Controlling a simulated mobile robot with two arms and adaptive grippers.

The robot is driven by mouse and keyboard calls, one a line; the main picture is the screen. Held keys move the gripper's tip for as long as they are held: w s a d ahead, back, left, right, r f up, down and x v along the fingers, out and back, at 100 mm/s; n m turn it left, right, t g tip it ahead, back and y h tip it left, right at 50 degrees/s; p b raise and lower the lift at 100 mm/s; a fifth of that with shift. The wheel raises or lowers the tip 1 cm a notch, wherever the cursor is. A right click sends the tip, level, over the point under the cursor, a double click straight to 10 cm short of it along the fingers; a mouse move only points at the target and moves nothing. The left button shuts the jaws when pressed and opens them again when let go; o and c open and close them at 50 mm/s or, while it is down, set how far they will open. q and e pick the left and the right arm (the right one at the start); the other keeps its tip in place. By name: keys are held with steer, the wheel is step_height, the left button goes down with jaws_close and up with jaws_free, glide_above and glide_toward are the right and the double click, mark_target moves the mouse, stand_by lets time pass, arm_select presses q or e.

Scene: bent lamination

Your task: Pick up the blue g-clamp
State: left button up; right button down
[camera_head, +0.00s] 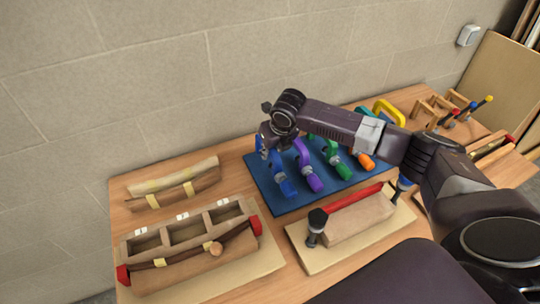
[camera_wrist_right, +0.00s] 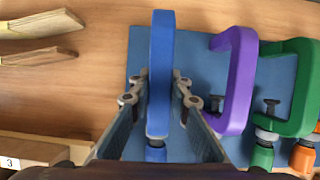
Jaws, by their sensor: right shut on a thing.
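The blue g-clamp (camera_head: 286,184) is at the left end of a row of coloured clamps on a blue mat (camera_head: 262,187). My right gripper (camera_head: 268,140) reaches over its upper end from the right and hides part of it. In the right wrist view, the blue clamp's frame (camera_wrist_right: 160,65) runs between the two fingers of my right gripper (camera_wrist_right: 160,100), which is shut on it. The clamp still appears to be at the mat; any gap beneath it cannot be told. My left gripper is not in view.
A purple clamp (camera_wrist_right: 240,80) stands close to the right of the blue one, then a green clamp (camera_wrist_right: 296,90) and an orange one (camera_wrist_right: 302,158). A compartment box (camera_head: 190,232) stands front left, and a wooden block with a red bar (camera_head: 355,220) in front of the mat.

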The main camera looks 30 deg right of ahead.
step_height(320, 180, up, 25)
steer(key=p, duration=0.5)
steer(key=shift+f, duration=0.15)
steer(key=shift+f, duration=0.1)
stand_by(1.0)
